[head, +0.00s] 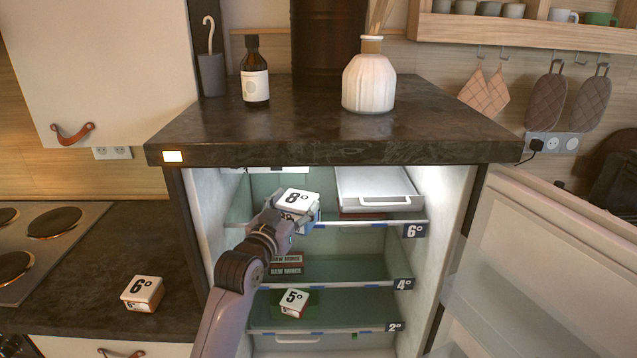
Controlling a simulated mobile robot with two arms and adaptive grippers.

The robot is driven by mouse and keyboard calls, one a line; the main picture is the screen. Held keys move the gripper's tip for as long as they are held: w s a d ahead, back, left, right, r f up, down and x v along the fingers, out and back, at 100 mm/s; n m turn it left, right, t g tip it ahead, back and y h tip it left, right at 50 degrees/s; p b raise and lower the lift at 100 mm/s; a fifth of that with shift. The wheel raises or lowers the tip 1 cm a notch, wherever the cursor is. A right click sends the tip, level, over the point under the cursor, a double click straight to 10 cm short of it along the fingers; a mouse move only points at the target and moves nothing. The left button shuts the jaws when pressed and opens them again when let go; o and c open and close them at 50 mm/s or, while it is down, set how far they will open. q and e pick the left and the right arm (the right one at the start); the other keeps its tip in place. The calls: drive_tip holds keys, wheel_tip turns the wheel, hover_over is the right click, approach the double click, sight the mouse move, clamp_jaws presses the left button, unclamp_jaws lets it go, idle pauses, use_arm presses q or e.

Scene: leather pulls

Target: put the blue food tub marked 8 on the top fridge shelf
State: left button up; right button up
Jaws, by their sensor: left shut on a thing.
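The blue food tub (296,199) has a white lid marked 8° and a blue side. It is inside the open fridge, at the front left of the top shelf (375,222), whose tag reads 6°. My left gripper (297,220) is shut on the tub and partly covers its lower side. The lid looks roughly level. I cannot tell whether the tub's base touches the shelf. My right gripper is out of view.
A white drawer box (375,188) fills the top shelf's right. Packs (287,264) lie on the 4° shelf. A tub marked 5 (294,303) stands on the 2° shelf, one marked 6 (142,293) on the left counter. The fridge door (550,260) stands open at right.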

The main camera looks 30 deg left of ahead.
use_arm(q)
drive_tip(key=w, duration=0.3)
drive_tip(key=w+a+p, duration=0.1)
drive_tip(key=w, duration=0.2)
drive_tip(key=w+p, duration=0.1)
drive_tip(key=w, duration=0.3)
drive_tip(key=shift+a+r, duration=0.1)
drive_tip(key=shift+a, duration=0.2)
drive_tip(key=w, duration=0.2)
drive_tip(key=w+p, duration=0.1)
drive_tip(key=shift+w+a, duration=0.15)
drive_tip(key=shift+a, duration=0.1)
drive_tip(key=shift+f+p, duration=0.35)
drive_tip(key=shift+f, duration=0.5)
drive_tip(key=shift+s, duration=0.2)
drive_tip(key=o, duration=1)
drive_tip(key=shift+f, duration=0.25)
drive_tip(key=shift+c, duration=0.2)
drive_tip(key=o, duration=0.4)
drive_tip(key=shift+r, duration=0.1)
drive_tip(key=shift+o, duration=0.2)
